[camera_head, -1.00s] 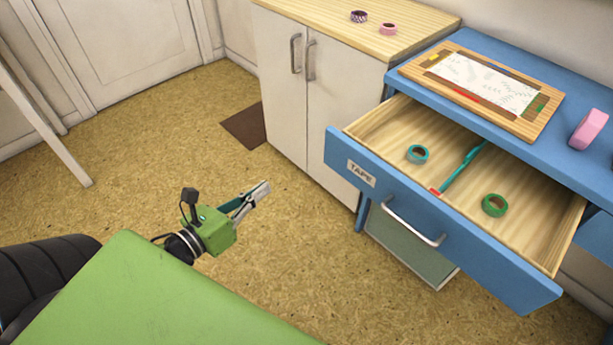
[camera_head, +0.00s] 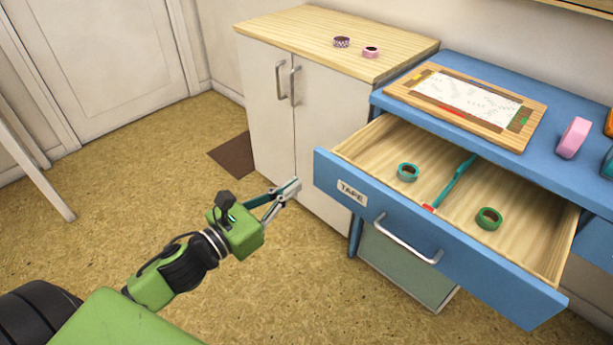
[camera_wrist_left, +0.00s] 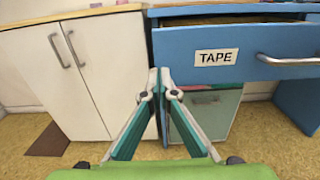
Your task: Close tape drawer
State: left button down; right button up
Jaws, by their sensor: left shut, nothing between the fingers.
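The blue tape drawer (camera_head: 430,235) is pulled out of the blue desk at the right of the head view. Its front has a "TAPE" label (camera_head: 352,193) and a metal handle (camera_head: 407,240). Inside lie a teal tape roll (camera_head: 407,172), a green tape roll (camera_head: 489,218) and a teal tool with a red end (camera_head: 452,184). My left gripper (camera_head: 291,188) is shut and empty, left of the drawer front and apart from it. In the left wrist view the drawer front (camera_wrist_left: 180,50) and its handle (camera_wrist_left: 288,60) show beyond the fingertips (camera_wrist_left: 159,78). My right gripper is not in view.
A white cabinet (camera_head: 270,110) with a wooden top holds two tape rolls (camera_head: 342,42). On the desktop are a wooden board (camera_head: 465,100) and a pink tape roll (camera_head: 573,138). A greenish lower front (camera_head: 400,265) sits under the drawer. Open floor lies left and front.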

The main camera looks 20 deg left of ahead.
aim_at(316, 169)
pick_arm(q)
jog(key=x, duration=0.3)
jog(key=shift+w+d, duration=0.1)
jog(key=shift+w, duration=0.1)
jog(key=shift+w+d, duration=0.2)
jog(key=shift+w, duration=0.35)
jog(key=shift+w+d, duration=0.1)
jog(key=shift+w, duration=0.15)
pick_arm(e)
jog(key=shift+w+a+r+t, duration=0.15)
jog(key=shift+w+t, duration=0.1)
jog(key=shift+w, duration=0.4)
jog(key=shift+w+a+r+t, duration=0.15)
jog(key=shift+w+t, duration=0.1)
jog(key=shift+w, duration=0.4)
